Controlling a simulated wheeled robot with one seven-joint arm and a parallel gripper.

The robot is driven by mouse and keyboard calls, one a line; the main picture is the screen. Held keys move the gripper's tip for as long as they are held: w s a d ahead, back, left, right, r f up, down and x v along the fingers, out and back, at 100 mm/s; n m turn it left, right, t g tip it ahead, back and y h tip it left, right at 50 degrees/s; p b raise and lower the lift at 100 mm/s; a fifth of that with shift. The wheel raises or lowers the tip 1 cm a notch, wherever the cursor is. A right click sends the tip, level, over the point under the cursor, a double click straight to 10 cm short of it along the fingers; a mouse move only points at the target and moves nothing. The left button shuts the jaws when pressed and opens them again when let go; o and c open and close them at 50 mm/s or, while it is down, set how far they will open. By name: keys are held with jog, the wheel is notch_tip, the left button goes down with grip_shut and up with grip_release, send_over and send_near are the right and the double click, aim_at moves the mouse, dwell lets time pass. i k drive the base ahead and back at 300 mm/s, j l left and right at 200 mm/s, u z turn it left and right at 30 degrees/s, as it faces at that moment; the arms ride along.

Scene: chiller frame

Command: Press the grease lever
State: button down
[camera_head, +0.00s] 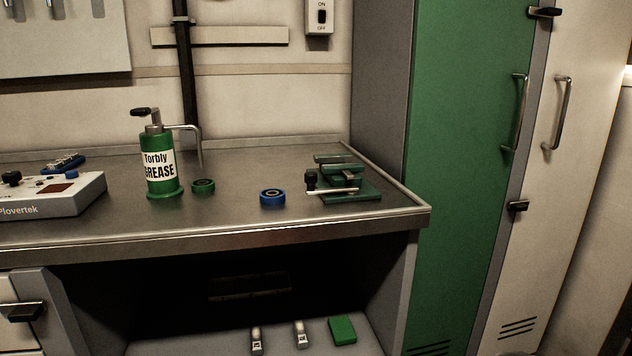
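A green grease dispenser (160,164) with a white label reading "Torbly GREASE" stands upright on the metal workbench. Its grease lever (144,112) is a short black-tipped handle on top, pointing left. A bent metal spout (190,130) runs right from the top and turns down. A green ring (203,186) lies on the bench just below and beside the spout's end. A blue ring (272,197) lies farther right. My gripper is not in view.
A grey Plovertek box (52,196) stands left of the dispenser. A small green vise-like tool (346,184) sits at the bench's right end. Green (465,150) and white lockers stand at right. Small items, including a green block (342,330), lie on the shelf below.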

aim_at(145, 112)
jog(key=i+j+u, duration=0.35)
jog(key=j+u, duration=0.15)
jog(key=i+j+u, duration=0.45)
jog(key=k+j, duration=0.05)
jog(key=j, duration=0.05)
